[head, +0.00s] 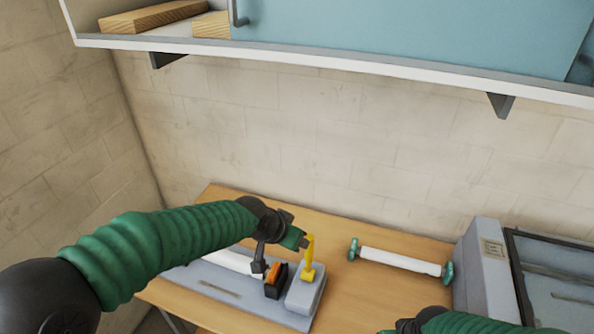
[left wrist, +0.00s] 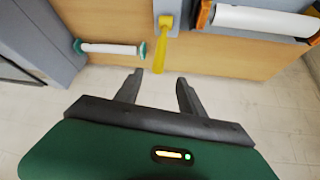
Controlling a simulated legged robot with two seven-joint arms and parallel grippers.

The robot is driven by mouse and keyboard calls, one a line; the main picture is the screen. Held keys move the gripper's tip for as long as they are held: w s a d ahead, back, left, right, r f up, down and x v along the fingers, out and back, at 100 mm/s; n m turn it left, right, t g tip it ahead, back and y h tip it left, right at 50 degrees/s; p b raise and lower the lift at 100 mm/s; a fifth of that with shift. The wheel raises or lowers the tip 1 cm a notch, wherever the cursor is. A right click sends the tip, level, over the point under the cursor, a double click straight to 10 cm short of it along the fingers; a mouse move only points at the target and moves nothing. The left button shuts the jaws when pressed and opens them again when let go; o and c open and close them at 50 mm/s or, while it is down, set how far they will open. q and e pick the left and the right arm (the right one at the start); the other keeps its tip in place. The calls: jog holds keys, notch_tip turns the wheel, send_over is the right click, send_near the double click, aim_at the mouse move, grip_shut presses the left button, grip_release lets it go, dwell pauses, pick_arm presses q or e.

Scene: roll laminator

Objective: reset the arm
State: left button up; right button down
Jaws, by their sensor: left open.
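My left arm reaches in from the left in the head view. My left gripper (head: 282,252) is open and empty above the grey device, close to its upright yellow lever (head: 309,258). In the left wrist view the two fingers (left wrist: 158,90) are spread with nothing between them, and the yellow lever (left wrist: 160,55) lies beyond their tips. My right arm (head: 460,323) shows only at the bottom edge of the head view; its fingers cannot be made out.
The grey device (head: 305,292) with a white roll (head: 232,262) stands on the wooden table (head: 370,300). A white roll with green ends (head: 400,262) lies to its right. A grey machine (head: 484,270) stands further right. A shelf with a blue cabinet (head: 400,35) hangs overhead.

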pick_arm(q)
jog(key=s+a+f+n+g+y+b, duration=0.1)
jog(key=s+a+f+n+b, duration=0.2)
jog(key=s+a+f+b, duration=0.3)
jog(key=s+a+f+n+g+y+b, duration=0.2)
jog(key=s+a+f+b, duration=0.5)
jog(key=s+a+f, duration=0.4)
jog(key=s+f, duration=0.5)
jog(key=f, duration=0.1)
jog(key=shift+s+f+n, duration=0.2)
jog(key=shift+s+n, duration=0.15)
jog(key=shift+n, duration=0.05)
